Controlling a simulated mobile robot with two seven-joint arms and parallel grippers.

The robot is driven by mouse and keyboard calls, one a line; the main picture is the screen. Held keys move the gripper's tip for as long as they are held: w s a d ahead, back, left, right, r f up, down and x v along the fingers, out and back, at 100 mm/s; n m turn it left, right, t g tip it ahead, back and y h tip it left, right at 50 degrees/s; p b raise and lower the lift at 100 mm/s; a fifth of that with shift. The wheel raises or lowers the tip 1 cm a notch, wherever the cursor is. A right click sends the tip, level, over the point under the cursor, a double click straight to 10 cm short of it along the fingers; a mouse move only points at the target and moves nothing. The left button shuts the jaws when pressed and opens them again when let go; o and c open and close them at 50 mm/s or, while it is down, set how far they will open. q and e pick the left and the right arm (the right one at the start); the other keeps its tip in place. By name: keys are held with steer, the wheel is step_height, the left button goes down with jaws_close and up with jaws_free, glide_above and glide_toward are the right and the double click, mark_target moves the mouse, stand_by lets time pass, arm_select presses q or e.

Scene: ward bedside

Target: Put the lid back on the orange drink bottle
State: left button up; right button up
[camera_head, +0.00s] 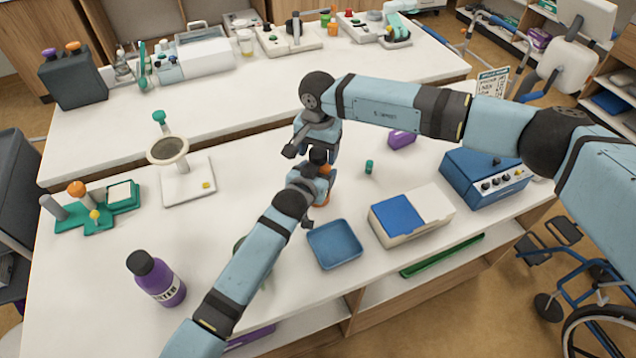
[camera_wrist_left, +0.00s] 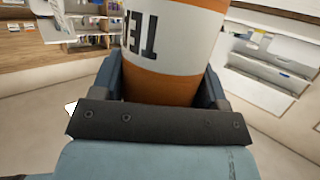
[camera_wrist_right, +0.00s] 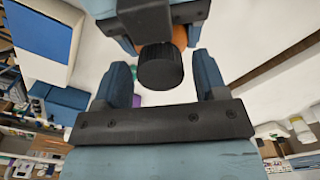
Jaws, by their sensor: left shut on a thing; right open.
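The orange drink bottle (camera_wrist_left: 180,50) with a white label fills the left wrist view between the fingers of my left gripper (camera_wrist_left: 165,75), which is shut on it. In the head view the bottle (camera_head: 324,198) is mostly hidden by that gripper and is held near the middle of the table. The black ribbed lid (camera_wrist_right: 161,66) is at the bottle's top end; I cannot tell whether it is fully seated. My right gripper (camera_wrist_right: 162,80) is open, with its fingers on either side of the lid and apart from it. The lid (camera_head: 318,155) also shows just above my left gripper.
A purple bottle with a black cap (camera_head: 157,279) stands at front left. A blue tray (camera_head: 334,244), a white-and-blue box (camera_head: 410,215) and a blue device (camera_head: 484,177) are to the right. A small green object (camera_head: 369,167) stands nearby. A magnifier stand (camera_head: 187,180) is at left.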

steer(key=shift+f, duration=0.1)
steer(key=c, duration=0.9)
steer(key=shift+m, duration=0.8)
steer(key=o, duration=1.1)
steer(key=shift+c, duration=0.2)
step_height(320, 180, up, 12)
